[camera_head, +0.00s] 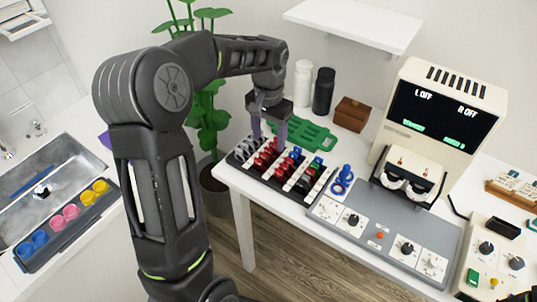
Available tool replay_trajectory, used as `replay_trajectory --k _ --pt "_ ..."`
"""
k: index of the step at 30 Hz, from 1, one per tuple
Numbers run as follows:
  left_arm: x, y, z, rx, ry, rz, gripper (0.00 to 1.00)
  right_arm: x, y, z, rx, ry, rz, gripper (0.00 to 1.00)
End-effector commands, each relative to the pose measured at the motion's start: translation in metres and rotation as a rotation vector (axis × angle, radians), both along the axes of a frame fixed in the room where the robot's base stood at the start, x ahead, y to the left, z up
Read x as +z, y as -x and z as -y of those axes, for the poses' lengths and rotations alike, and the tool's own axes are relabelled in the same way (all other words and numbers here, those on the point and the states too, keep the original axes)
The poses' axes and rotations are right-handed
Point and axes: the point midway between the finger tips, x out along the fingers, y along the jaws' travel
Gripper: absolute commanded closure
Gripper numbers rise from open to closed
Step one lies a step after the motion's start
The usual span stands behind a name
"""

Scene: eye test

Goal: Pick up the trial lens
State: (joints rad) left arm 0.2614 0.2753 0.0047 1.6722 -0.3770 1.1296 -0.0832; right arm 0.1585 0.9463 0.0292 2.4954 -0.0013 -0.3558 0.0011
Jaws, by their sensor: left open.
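A black rack (245,160) of trial lenses stands on the white table's left end. Its rows hold lenses with red handles (268,160), some blue ones (312,170) and dark or clear ones. Which one is the trial lens of the task I cannot tell. My left gripper (268,136) points down over the back left part of the rack. Its two purple-grey fingers are apart, with no lens visible between them. Whether the fingertips touch a lens is unclear. My right gripper is not in view.
A green tray (305,134) lies behind the rack. A cream machine with a screen (440,105), two bottles (323,92) and a brown box (352,114) stand farther back.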

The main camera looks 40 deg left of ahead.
Motion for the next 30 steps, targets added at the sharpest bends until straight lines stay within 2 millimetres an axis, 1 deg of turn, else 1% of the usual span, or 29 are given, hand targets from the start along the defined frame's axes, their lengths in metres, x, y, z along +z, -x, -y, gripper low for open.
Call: replay_trajectory --k 5,8,11,15,18,21,30 --pt "-0.001 0.000 0.000 0.000 0.000 -0.001 0.40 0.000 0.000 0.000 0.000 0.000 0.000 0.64" --pt "-0.007 0.002 0.001 -0.001 0.001 -0.004 0.40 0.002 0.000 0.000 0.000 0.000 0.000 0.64" --pt "-0.019 0.003 0.001 -0.001 0.002 -0.005 0.40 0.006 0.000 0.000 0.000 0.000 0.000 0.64" --pt "-0.040 0.004 0.001 -0.001 0.001 -0.005 0.40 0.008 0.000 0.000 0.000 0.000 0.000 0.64" --pt "-0.050 0.004 0.001 -0.001 0.000 -0.003 0.40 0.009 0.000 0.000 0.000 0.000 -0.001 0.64" --pt "-0.052 0.003 0.001 -0.001 0.000 -0.001 0.40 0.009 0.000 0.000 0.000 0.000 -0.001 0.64" --pt "-0.052 0.003 0.001 -0.001 0.000 0.000 0.40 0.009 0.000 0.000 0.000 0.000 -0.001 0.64"
